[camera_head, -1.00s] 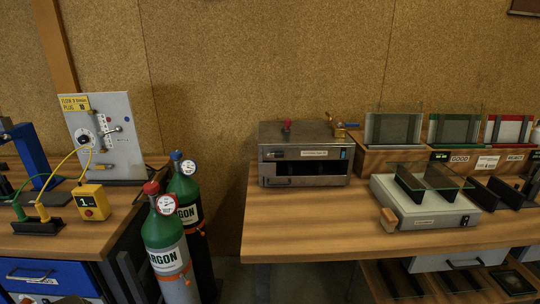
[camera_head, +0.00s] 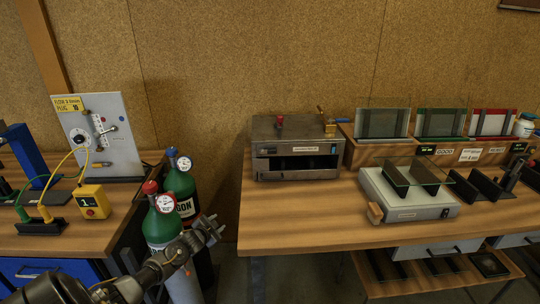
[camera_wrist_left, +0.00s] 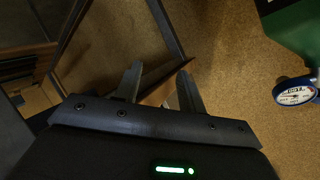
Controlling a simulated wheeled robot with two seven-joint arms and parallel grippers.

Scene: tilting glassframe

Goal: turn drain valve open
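A steel box (camera_head: 268,165) stands at the back left of the right-hand table. A brass valve fitting (camera_head: 330,129) sits at its top right corner, with a small blue handle (camera_head: 343,120) beside it. A red knob (camera_head: 280,121) is on top of the box. No label naming the drain valve can be read. My left gripper (camera_head: 217,227) is in front of the gap between the tables, below and left of the box, beside the gas cylinders. Its fingers are apart and empty in the left wrist view (camera_wrist_left: 160,82). My right gripper is not in view.
Two green argon cylinders (camera_head: 160,228) with gauges stand between the tables, close to my left arm. A grey device (camera_head: 408,204) with glass panes is on the right-hand table (camera_head: 300,225). The table front below the box is clear.

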